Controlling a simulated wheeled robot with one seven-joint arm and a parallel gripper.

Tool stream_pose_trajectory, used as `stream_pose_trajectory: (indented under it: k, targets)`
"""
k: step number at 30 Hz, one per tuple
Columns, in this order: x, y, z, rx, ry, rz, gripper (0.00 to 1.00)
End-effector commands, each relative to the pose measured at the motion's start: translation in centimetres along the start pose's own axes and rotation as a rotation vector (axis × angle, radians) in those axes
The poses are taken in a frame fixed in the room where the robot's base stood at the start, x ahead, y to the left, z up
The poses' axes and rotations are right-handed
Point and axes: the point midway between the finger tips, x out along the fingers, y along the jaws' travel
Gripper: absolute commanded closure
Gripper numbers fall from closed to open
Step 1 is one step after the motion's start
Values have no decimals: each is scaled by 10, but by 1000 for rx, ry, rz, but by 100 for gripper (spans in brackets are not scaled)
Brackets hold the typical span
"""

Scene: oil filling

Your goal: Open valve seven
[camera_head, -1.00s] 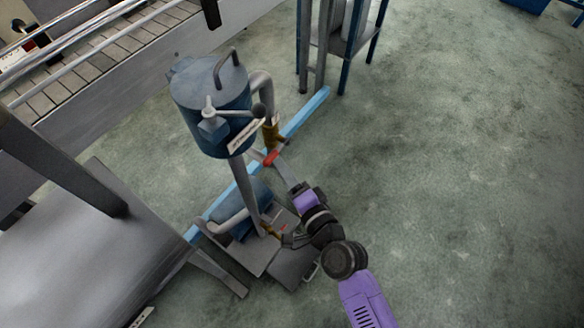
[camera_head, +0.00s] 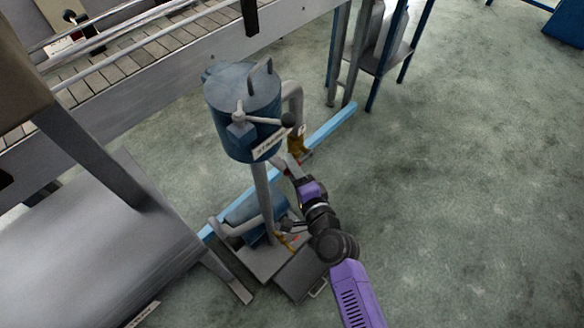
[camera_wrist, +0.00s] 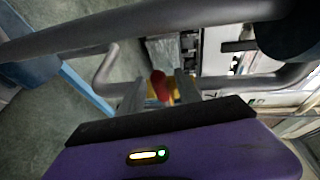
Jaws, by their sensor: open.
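A brass valve (camera_head: 299,143) sits on the grey pipe beside the blue tank in the head view. Its red handle shows in the wrist view (camera_wrist: 159,84), with yellow-brass metal behind it. My gripper (camera_head: 286,164) is at this valve and mostly covers the red handle in the head view. In the wrist view my gripper (camera_wrist: 160,90) is open, with one finger on each side of the red handle. I cannot tell whether either finger touches it. No number is readable on the valve. A second small brass valve (camera_head: 284,241) with a red handle is lower down by the pump.
The blue tank (camera_head: 240,112) with a lever on top stands left of my gripper. A thick grey pipe (camera_wrist: 120,28) crosses close in the wrist view. A blue floor beam (camera_head: 335,123) runs behind. The floor at the right is clear.

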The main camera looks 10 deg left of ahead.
Motion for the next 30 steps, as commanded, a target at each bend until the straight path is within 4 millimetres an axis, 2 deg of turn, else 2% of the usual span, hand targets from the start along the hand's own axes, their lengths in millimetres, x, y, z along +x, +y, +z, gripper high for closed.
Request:
stream_pose_trajectory:
  k: [3,4,9,10,30]
  targets:
    - [0,0,0,0,0,0,59]
    - [0,0,0,0,0,0,63]
    - [0,0,0,0,0,0,97]
    - [0,0,0,0,0,0,100]
    - [0,0,0,0,0,0,100]
